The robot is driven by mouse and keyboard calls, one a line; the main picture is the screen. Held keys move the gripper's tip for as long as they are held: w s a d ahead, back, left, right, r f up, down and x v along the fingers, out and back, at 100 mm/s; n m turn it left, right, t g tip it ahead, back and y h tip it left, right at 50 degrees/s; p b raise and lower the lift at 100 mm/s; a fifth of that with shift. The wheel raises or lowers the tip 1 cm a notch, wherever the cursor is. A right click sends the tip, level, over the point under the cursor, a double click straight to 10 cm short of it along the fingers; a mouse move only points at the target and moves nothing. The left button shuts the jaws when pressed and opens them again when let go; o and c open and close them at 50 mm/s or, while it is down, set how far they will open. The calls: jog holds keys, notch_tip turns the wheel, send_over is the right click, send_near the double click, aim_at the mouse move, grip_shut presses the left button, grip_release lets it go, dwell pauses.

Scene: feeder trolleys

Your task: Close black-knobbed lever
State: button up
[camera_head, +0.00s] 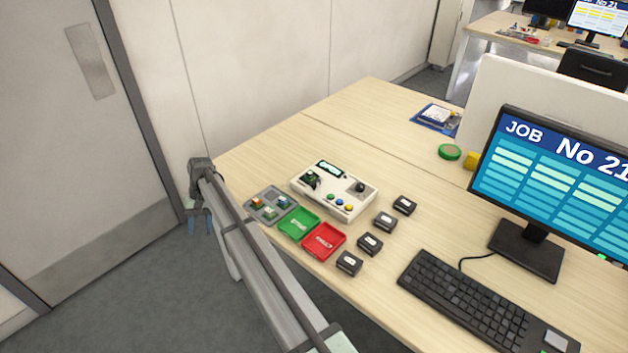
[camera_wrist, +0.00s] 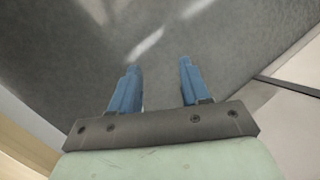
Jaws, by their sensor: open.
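A white test box (camera_head: 334,190) sits on the wooden desk. It has a small screen, a green socket part at its left, several coloured buttons along its front and a black knob (camera_head: 360,187) at its right. Whether this knob sits on the lever, and how the lever stands, is too small to tell. My gripper (camera_head: 200,226) hangs left of the desk, beyond its edge and over the floor, apart from the box. In the wrist view its two blue fingers (camera_wrist: 160,84) are apart with nothing between them.
A grey parts tray (camera_head: 263,216), a green tray (camera_head: 287,229) and a red tray (camera_head: 314,249) lie before the box. Several black blocks (camera_head: 370,244) stand to its right. A keyboard (camera_head: 470,298) and monitor (camera_head: 555,175) are farther right.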

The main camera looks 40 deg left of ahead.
jog(key=w+r+m, duration=0.1)
jog(key=w+r, duration=0.3)
jog(key=r, duration=0.2)
notch_tip(320, 180, up, 21)
jog(key=m+t+y, duration=0.2)
jog(key=m+t, duration=0.2)
jog(key=m, duration=0.4)
send_over(314, 183)
notch_tip(314, 183, down, 14)
jog(key=shift+f, duration=0.1)
grip_shut()
